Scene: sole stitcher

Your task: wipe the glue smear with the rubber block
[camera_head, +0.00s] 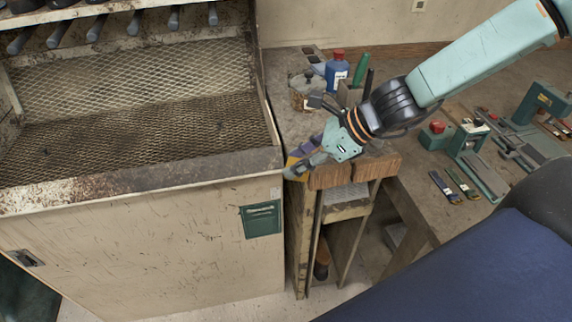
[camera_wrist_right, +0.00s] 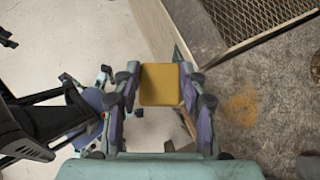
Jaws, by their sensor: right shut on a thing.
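My right gripper (camera_head: 298,165) is shut on the rubber block, a small ochre-yellow block (camera_wrist_right: 160,84) gripped between its two fingers in the right wrist view. Only a sliver of yellow shows at the fingertips in the head view. The glue smear (camera_wrist_right: 241,108) is a blurry orange-tan patch on the speckled grey bench top. It lies to the right of the gripper and block in the wrist view, apart from them. I cannot make out the smear in the head view, where the gripper and arm cover part of that bench. My left gripper is not in view.
A mesh-floored cabinet (camera_head: 130,190) stands left of the narrow bench. A blue bottle (camera_head: 337,73), a glass jar (camera_head: 302,92) and a holder with a green-handled tool (camera_head: 360,70) stand behind the gripper. A bench with green tools (camera_head: 470,140) lies to the right.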

